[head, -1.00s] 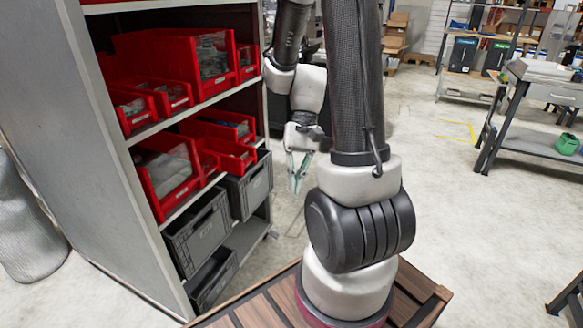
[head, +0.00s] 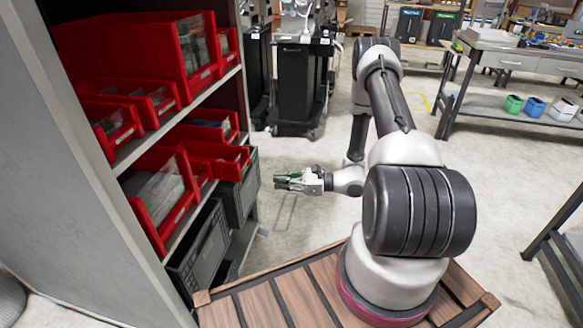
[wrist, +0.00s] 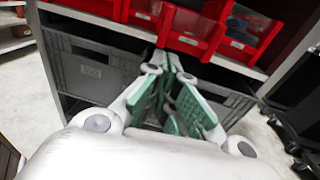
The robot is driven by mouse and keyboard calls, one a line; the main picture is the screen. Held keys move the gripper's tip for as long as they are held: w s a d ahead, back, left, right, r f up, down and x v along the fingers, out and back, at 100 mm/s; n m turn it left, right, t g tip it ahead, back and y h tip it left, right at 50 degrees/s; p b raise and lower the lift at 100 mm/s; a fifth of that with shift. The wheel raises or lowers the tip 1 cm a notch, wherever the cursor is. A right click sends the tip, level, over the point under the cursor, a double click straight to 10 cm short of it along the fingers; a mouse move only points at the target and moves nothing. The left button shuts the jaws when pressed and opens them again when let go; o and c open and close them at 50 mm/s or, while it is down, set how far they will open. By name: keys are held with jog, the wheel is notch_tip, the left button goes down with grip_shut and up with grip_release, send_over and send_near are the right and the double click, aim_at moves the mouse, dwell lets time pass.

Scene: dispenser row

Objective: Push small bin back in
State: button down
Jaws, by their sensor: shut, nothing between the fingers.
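Small red bins stand on the shelves of a grey rack. On the middle shelf, a small red bin (head: 232,165) reaches out toward the shelf's front edge, past the bin (head: 212,132) behind it. In the wrist view, a red bin (wrist: 186,42) lies just beyond my fingertips, at the top centre. My gripper (head: 277,181) is shut and empty, pointing left toward the rack, with a visible gap to the bins. In the wrist view its green-padded fingers (wrist: 168,62) are together. I cannot tell for sure which bin the task means.
Grey crates (head: 205,250) stand below the red bins; one also shows in the wrist view (wrist: 92,70). Larger red bins (head: 165,50) fill the upper shelf. A black cart (head: 303,80) stands behind.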

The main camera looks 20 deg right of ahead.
aim_at(229, 164)
jog(key=w+a+r+m+t, duration=0.1)
jog(key=w+a+t, duration=0.1)
jog(key=w+a, duration=0.3)
jog(key=shift+w+a+r, duration=0.4)
jog(key=shift+w, duration=1.25)
jog(key=shift+x, duration=5.05)
jog(key=v, duration=0.9)
jog(key=shift+f, duration=0.1)
